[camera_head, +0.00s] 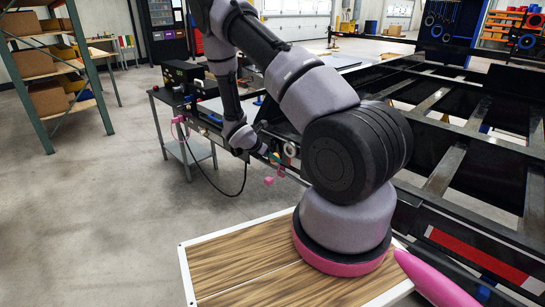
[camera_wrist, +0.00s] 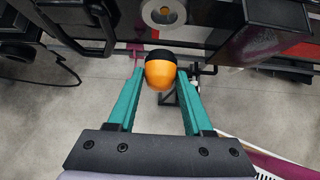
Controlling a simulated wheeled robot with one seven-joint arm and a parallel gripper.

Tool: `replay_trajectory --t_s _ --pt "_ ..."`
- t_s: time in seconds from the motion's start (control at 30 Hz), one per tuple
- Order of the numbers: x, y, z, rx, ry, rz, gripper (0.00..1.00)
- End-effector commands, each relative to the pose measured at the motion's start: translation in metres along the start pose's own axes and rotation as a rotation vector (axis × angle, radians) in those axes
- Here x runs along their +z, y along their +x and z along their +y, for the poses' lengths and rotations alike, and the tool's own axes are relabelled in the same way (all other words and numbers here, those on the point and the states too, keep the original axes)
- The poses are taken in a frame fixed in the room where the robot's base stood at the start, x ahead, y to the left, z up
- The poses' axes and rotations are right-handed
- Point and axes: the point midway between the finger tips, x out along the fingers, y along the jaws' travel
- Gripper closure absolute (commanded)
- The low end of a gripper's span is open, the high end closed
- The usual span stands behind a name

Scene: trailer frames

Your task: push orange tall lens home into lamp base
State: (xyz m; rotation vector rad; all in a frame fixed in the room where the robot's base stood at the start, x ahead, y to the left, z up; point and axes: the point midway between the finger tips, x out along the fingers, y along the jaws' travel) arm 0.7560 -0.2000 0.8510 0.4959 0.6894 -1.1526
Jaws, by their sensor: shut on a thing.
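The orange tall lens (camera_wrist: 162,76), rounded with a black far end, sits between the teal fingertips of my gripper (camera_wrist: 160,80) in the wrist view. My gripper is shut on it. A gap shows between the two in the picture. In the head view my gripper (camera_head: 270,157) is small beside the trailer frame, near a pale round fitting (camera_head: 291,149); the lens cannot be made out there.
The black trailer frame (camera_head: 440,150) fills the right side of the head view. A metal workbench (camera_head: 180,140) with black equipment stands left of my gripper, and a dark cable (camera_head: 225,193) loops below. Shelving with boxes (camera_head: 35,63) stands far left. Open grey floor lies between.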

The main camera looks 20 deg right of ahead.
Motion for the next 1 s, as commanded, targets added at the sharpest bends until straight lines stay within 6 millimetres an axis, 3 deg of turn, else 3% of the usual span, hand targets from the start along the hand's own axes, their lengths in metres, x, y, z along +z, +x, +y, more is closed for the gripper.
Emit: replay_trajectory --t_s 0.33,0.7,1.0 --pt "0.003 0.003 0.0 0.001 0.001 0.001 1.0" --pt "0.036 0.035 0.0 0.003 0.005 0.001 1.0" --pt "0.04 0.039 0.0 0.004 0.003 0.002 1.0"
